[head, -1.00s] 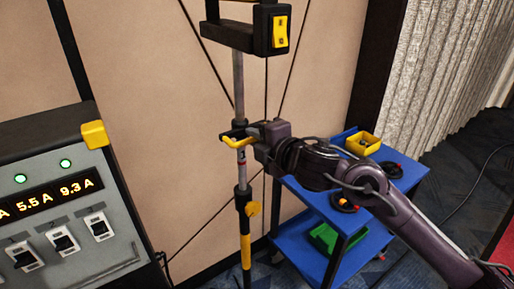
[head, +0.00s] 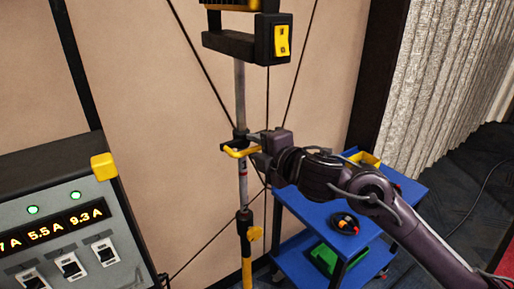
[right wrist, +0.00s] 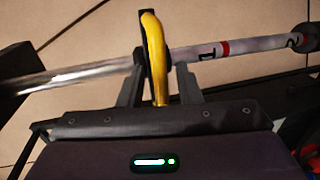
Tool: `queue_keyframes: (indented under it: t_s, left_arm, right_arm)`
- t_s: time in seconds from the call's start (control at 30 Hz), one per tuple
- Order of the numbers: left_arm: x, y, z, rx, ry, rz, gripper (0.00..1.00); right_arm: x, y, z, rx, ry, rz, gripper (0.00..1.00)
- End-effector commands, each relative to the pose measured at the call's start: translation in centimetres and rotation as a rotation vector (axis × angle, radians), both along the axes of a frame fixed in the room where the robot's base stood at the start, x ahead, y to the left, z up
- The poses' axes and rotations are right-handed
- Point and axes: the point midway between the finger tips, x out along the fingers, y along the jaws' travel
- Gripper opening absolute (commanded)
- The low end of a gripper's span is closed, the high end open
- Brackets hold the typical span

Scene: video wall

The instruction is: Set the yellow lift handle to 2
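The yellow lift handle (head: 240,153) is a loop standing out from a black collar on an upright pole (head: 241,95). My right gripper (right wrist: 157,82) comes from the right in the head view. Its fingers are on either side of the loop, and it appears shut on it. In the right wrist view the handle (right wrist: 154,50) rises between the fingers. A white scale sleeve (right wrist: 262,44) beside it shows a 1 near a red band, and a 2 close to the dark lower collar (right wrist: 305,38). My left gripper is not in view.
A black box with a yellow switch (head: 282,40) tops the pole. A grey panel (head: 118,245) with displays and switches stands at left. A blue cart (head: 300,208) with trays stands behind my right arm. Cables run along the beige wall (head: 140,60).

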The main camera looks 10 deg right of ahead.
Motion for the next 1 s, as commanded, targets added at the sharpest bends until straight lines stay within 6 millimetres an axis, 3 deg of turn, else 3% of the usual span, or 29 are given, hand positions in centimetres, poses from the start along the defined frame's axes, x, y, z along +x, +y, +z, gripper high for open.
queue_keyframes:
  t_s: [0.27,0.7,1.0]
  left_arm:
    - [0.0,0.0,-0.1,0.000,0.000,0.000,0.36]
    - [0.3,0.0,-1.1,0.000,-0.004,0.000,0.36]
    - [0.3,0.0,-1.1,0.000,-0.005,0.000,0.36]
  right_arm:
    - [-0.5,-0.2,0.0,-0.001,-0.001,0.000,0.31]
    - [-6.4,-2.7,1.4,-0.003,-0.001,0.001,0.31]
    - [-7.1,-2.9,1.6,0.000,0.001,0.000,0.31]
